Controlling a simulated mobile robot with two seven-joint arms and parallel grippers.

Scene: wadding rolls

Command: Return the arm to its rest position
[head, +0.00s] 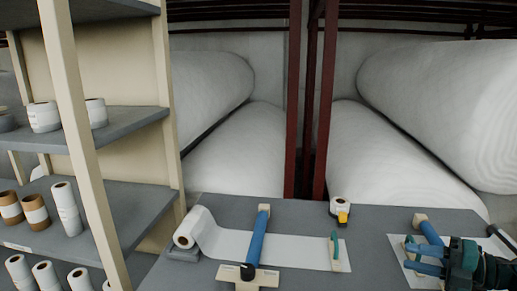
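My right gripper (412,259) is at the lower right of the head view, its arm coming in from the right edge. Its two blue fingers are apart, with white sheet visible between them and nothing held. It is over or just above a white sheet (398,274) on the grey table (300,213). A blue bar with a tan end block (420,219) lies behind the fingers, partly hidden by the gripper. A green handle stands beside the fingers, partly hidden. My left gripper is not in view.
A white roll (187,236) lies unrolled across the table under a blue bar (257,236). A green handle (335,248) stands on its sheet. A tape roll with yellow part (341,212) stands behind. A shelf rack (85,150) with rolls is at left; huge rolls (250,150) lie beyond.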

